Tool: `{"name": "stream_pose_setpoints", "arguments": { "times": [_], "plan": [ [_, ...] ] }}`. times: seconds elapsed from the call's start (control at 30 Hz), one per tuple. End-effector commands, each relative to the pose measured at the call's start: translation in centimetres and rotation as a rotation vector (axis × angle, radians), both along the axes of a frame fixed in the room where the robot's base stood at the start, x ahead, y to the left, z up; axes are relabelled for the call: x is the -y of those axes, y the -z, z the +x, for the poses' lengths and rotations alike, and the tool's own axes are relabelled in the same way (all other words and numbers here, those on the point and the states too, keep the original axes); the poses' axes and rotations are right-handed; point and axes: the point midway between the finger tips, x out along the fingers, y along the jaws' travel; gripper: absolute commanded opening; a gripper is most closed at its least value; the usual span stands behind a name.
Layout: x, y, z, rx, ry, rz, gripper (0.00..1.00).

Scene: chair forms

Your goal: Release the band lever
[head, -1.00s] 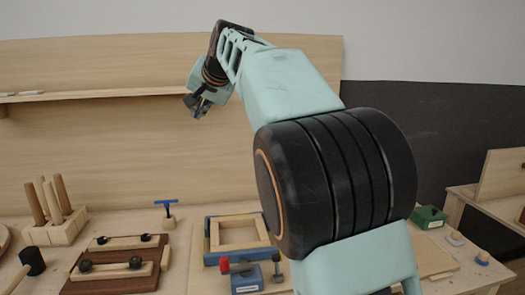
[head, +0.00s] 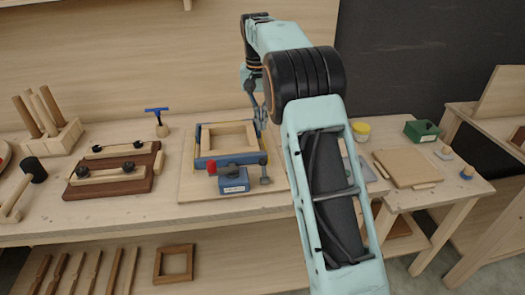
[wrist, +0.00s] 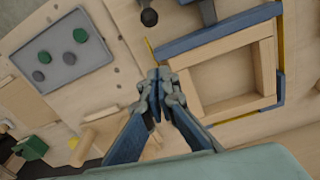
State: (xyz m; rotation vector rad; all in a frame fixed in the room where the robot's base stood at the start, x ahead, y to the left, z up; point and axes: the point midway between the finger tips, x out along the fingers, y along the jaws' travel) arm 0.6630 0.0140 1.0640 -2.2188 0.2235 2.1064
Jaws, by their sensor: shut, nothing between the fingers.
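The pale wooden frame (head: 229,134) lies inside blue clamp bars (head: 231,159) on a board. A yellow band shows along the bars' outer edge, with a piece (wrist: 150,47) near my fingertips in the wrist view. In front stands a blue block (head: 234,180) with a red knob (head: 211,167). A dark upright post with a round foot (head: 265,180) stands to its right; it may be the band lever, but I cannot be sure. My gripper (head: 261,124) is shut and empty at the frame's right side; its fingertips (wrist: 160,73) are beside the frame's corner in the wrist view.
A grey tray with green and grey discs (wrist: 64,50) lies beyond the gripper. A brown board with black-knobbed bars (head: 112,177), a peg block (head: 52,136) and a mallet (head: 22,189) are to the left. A green box (head: 421,130) is at right.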

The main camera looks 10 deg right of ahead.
Motion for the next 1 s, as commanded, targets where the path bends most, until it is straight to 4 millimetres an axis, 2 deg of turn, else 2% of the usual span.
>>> {"name": "stream_pose_setpoints", "arguments": {
  "times": [0.13, 0.27, 0.63, 0.7, 1.0],
  "plan": [
    [0.0, 0.6, 0.0, 0.0, 0.0, 0.0, 0.0],
    [0.1, 2.4, 0.1, -0.002, 0.0, 0.0, 0.0],
    [0.5, 10.3, 0.4, -0.003, 0.001, 0.0, 0.0],
    [0.3, 9.6, -0.3, 0.003, 0.0, 0.001, 0.0],
    [-0.1, 8.9, -2.8, 0.002, 0.0, 0.001, 0.0]
  ]
}}
